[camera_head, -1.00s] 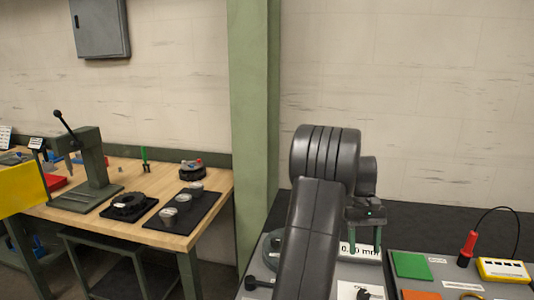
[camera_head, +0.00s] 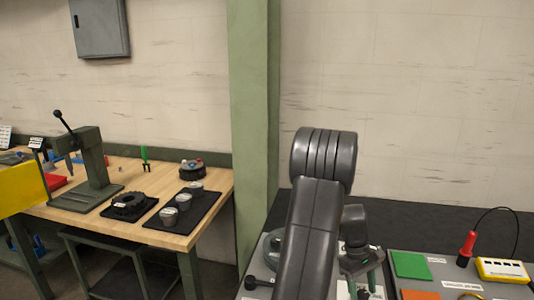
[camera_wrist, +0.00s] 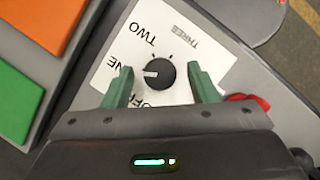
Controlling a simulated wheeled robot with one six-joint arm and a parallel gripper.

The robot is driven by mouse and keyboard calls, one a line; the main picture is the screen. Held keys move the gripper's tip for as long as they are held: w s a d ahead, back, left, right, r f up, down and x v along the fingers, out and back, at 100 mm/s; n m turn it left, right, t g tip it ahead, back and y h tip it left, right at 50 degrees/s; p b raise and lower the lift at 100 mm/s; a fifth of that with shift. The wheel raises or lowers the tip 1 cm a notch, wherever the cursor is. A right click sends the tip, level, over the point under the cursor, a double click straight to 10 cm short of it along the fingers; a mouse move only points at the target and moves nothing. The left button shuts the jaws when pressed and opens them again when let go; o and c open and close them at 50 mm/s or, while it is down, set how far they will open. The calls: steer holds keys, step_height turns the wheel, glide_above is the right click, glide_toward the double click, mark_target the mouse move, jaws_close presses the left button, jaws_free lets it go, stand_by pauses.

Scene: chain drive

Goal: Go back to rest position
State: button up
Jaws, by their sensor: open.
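My gripper (camera_head: 367,287) is low over the grey panel at the right, fingers pointing down, in the head view. In the wrist view my gripper (camera_wrist: 160,80) is open, with one green finger on each side of a black rotary knob (camera_wrist: 159,74). I see no clear contact between the fingers and the knob. The knob sits on a white label plate (camera_wrist: 185,28) reading TWO, THREE and partly hidden words like ONE and OFF. Its white mark points to the left. My arm hides part of the panel in the head view.
Green (camera_head: 411,265) and orange (camera_head: 420,295) pads lie right of my gripper. A red probe (camera_head: 467,249) and a yellow box (camera_head: 502,270) with a black cable stand farther right. A green pillar (camera_head: 253,130) stands left. The space above the panel is free.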

steer(key=n+t+h+b, duration=0.1)
steer(key=n, duration=0.2)
steer(key=n+t, duration=0.1)
steer(key=n, duration=0.3)
steer(key=shift+s+a+f+h+b, duration=0.1)
steer(key=shift+s+a+h+b, duration=0.1)
steer(key=shift+h+b, duration=0.2)
steer(key=v, duration=0.6)
steer(key=shift+r, duration=0.3)
steer(key=shift+w+a, duration=0.1)
